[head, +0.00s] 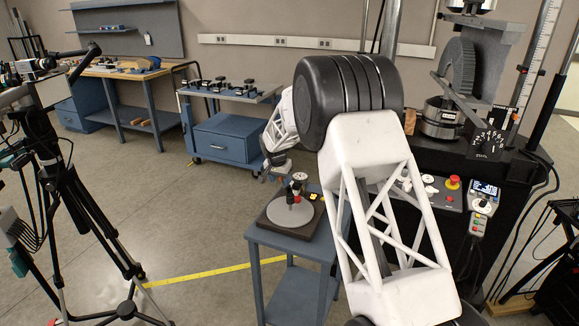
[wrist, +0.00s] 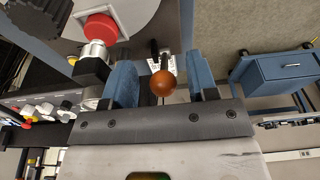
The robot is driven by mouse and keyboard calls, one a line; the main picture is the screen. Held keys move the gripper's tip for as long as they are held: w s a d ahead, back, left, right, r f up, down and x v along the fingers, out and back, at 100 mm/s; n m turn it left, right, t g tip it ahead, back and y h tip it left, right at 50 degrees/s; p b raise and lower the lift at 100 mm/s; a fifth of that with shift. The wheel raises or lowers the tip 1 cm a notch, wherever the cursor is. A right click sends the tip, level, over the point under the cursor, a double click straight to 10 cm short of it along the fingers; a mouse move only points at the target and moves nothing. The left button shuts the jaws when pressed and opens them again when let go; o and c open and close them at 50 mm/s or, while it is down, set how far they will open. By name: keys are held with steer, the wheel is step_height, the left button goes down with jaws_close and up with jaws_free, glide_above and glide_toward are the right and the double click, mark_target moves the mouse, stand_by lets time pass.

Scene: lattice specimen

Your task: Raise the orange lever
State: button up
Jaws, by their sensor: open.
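The orange lever shows in the wrist view as a round orange knob (wrist: 163,83) on a short dark stem, by a white label. The knob appears between my gripper's two blue fingers in that view, with clear gaps on both sides. My gripper (wrist: 156,72) is open and holds nothing. In the head view my gripper (head: 271,171) hangs above and left of a small fixture (head: 297,188) on a grey round plate (head: 289,211). I cannot make out the lever there. How far the knob lies from the fingertips is unclear.
A red button (wrist: 98,27) sits close beside the left finger in the wrist view. The plate stands on a small blue table (head: 275,240). A tripod (head: 75,190) stands left, a blue cart (head: 228,125) behind, and a test machine (head: 460,130) right. Open floor lies left of the table.

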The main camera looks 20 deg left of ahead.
steer(key=shift+r, duration=0.1)
steer(key=shift+v, duration=2.65)
